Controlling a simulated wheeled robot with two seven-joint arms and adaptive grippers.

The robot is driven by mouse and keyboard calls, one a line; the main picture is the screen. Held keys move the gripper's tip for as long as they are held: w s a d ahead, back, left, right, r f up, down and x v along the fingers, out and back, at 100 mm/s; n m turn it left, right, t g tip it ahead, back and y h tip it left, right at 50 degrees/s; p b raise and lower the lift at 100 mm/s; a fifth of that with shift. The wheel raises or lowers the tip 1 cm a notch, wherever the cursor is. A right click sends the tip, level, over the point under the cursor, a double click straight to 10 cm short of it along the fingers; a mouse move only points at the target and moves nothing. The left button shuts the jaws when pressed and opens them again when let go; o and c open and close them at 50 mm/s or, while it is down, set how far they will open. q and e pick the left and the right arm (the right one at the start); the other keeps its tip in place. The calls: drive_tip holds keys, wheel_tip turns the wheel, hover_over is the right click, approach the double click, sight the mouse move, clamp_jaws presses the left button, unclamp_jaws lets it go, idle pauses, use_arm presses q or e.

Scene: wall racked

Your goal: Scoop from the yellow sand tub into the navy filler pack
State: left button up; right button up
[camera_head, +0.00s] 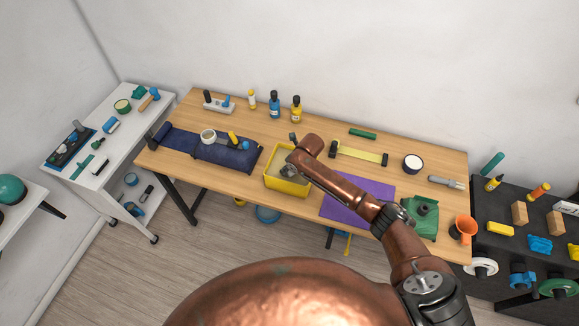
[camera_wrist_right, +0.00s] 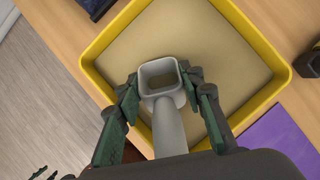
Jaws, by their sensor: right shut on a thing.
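The yellow sand tub (camera_head: 273,185) stands near the front edge of the wooden table. In the right wrist view the tub (camera_wrist_right: 245,27) is filled with smooth tan sand (camera_wrist_right: 205,40). My right gripper (camera_wrist_right: 162,92) is shut on a grey scoop (camera_wrist_right: 170,125) with a square, hollow head, which is over the sand. I cannot tell whether the scoop touches the sand or holds any. In the head view my right arm hides much of the gripper and scoop. The navy filler pack (camera_head: 225,157) lies left of the tub. My left gripper is not in view.
A white tape roll (camera_head: 208,136) and a yellow-and-blue tool (camera_head: 236,141) lie by the navy pack. A purple mat (camera_head: 340,207) is right of the tub. Bottles (camera_head: 274,105) stand behind. A green pack (camera_head: 425,222) and an orange cup (camera_head: 463,228) are at the right.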

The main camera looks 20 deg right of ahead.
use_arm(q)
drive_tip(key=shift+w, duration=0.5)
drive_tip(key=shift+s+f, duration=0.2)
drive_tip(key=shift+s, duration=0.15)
use_arm(e)
drive_tip(key=shift+f, duration=0.3)
use_arm(q)
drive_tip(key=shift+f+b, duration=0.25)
drive_tip(key=shift+b, duration=0.15)
use_arm(e)
drive_tip(key=shift+f, duration=0.35)
drive_tip(key=shift+s+d+f+t, duration=0.15)
drive_tip(key=shift+s+f+t, duration=0.05)
drive_tip(key=shift+t, duration=0.3)
drive_tip(key=t+y+b, duration=0.1)
drive_tip(key=t+b, duration=0.1)
drive_tip(key=b, duration=0.1)
drive_tip(key=shift+s+d+t+y, duration=0.1)
drive_tip(key=shift+s+t+y, duration=0.2)
drive_tip(key=shift+y, duration=0.1)
drive_tip(key=shift+t+b, duration=0.3)
drive_tip(key=shift+b, duration=0.3)
drive_tip(key=shift+w+r+t+y, duration=0.1)
drive_tip(key=shift+r+t+y, duration=0.2)
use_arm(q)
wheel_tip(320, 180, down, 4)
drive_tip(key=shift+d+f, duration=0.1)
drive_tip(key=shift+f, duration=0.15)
use_arm(e)
drive_tip(key=shift+r, duration=0.15)
